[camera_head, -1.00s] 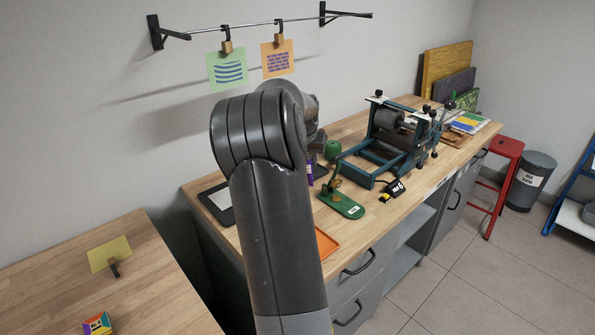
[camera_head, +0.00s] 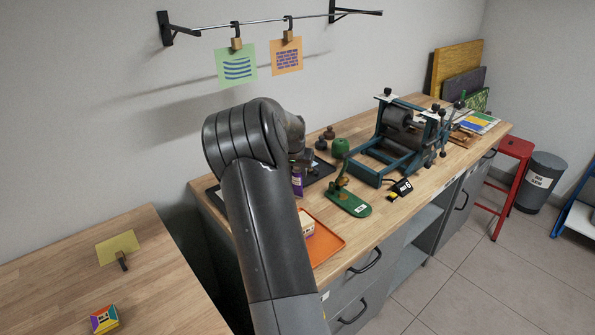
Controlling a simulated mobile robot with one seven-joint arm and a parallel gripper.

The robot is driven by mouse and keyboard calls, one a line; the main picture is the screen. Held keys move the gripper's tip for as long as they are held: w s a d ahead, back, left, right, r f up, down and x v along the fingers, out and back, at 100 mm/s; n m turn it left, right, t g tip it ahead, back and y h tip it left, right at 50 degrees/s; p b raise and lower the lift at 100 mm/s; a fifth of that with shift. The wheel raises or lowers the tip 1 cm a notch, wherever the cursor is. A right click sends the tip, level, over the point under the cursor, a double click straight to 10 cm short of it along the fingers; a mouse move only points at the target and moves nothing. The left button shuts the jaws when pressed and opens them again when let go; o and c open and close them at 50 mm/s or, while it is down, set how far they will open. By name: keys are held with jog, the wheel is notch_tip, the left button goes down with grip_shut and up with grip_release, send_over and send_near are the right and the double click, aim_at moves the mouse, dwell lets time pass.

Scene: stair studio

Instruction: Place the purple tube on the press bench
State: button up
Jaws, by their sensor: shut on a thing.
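The purple tube (camera_head: 297,182) stands upright just right of my arm, over the dark tray on the press bench. My gripper (camera_head: 297,160) is at the tube's upper end and shut on it; the fingers are small and partly hidden by my arm. I cannot tell whether the tube's lower end touches the tray. The press bench (camera_head: 418,207) is a wood-topped bench with grey drawers, and it carries a teal-framed roller press (camera_head: 392,140).
A dark tray (camera_head: 322,170), an orange tray (camera_head: 327,246) with a small box (camera_head: 307,224), a green stand (camera_head: 348,203), a green round object (camera_head: 340,147) and a black-yellow item (camera_head: 399,190) crowd the bench. Bare wood shows near its front edge. A second wooden table (camera_head: 60,275) is at left.

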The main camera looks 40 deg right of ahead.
jog(key=shift+f, duration=0.1)
jog(key=o, duration=1)
jog(key=v, duration=1.2)
jog(key=s+a+r+n+t+y, duration=0.1)
jog(key=s+a+r, duration=0.2)
jog(key=a, duration=0.3)
jog(key=s+a+r+n+y, duration=0.1)
jog(key=s+a+r+n, duration=0.1)
jog(key=a, duration=0.5)
jog(key=s+a+r+n+t+y, duration=0.1)
jog(key=s+a+n, duration=0.1)
jog(key=s+a, duration=0.6)
jog(key=s+a+r+n+y, duration=0.1)
jog(key=s+a+n, duration=0.2)
jog(key=s+a, duration=0.5)
jog(key=s+a+f+n, duration=0.3)
jog(key=s+a, duration=0.4)
jog(key=a, duration=0.1)
jog(key=shift+s+a+t, duration=0.35)
jog(key=shift+t, duration=0.05)
